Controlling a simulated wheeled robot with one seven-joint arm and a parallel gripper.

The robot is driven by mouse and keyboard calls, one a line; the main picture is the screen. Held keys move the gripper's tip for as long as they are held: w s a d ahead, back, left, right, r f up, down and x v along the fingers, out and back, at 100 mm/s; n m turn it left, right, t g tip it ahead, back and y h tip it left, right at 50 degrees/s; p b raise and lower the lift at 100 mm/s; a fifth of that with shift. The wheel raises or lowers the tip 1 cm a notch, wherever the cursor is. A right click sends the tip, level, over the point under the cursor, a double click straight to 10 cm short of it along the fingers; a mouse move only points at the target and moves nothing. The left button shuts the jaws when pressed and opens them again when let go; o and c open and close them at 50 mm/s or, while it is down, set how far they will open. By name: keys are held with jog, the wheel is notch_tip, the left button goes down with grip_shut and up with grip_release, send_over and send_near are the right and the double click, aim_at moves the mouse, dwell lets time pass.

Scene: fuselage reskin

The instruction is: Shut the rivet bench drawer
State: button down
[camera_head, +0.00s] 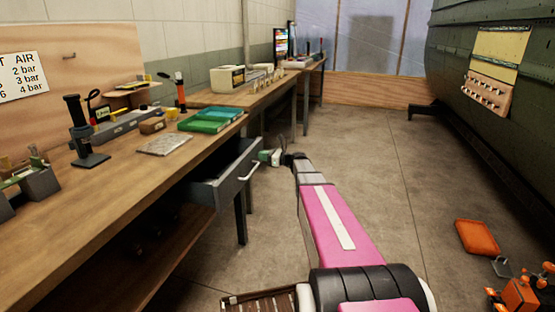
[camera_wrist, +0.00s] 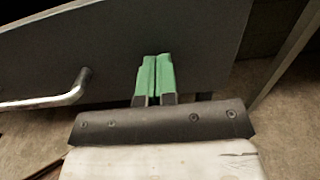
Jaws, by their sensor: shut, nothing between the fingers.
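The rivet bench drawer (camera_head: 226,177) is grey and stands pulled out from under the wooden bench (camera_head: 100,207). Its silver bar handle (camera_head: 249,171) is on the front face. In the wrist view the drawer front (camera_wrist: 190,35) fills the upper part, with the handle (camera_wrist: 48,98) at the left. My gripper (camera_head: 264,157) is beside the drawer front, to the right of the handle. In the wrist view its green fingertips (camera_wrist: 155,70) are together, empty, and point at the drawer front. I cannot tell whether they touch it.
A bench leg (camera_head: 240,218) stands below the drawer. An orange tray (camera_head: 477,238) lies on the floor at right. The middle floor (camera_head: 365,165) is clear.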

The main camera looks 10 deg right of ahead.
aim_at(232, 159)
jog(key=x, duration=1.6)
jog(key=shift+w+a, duration=0.1)
jog(key=shift+w+a+r, duration=0.1)
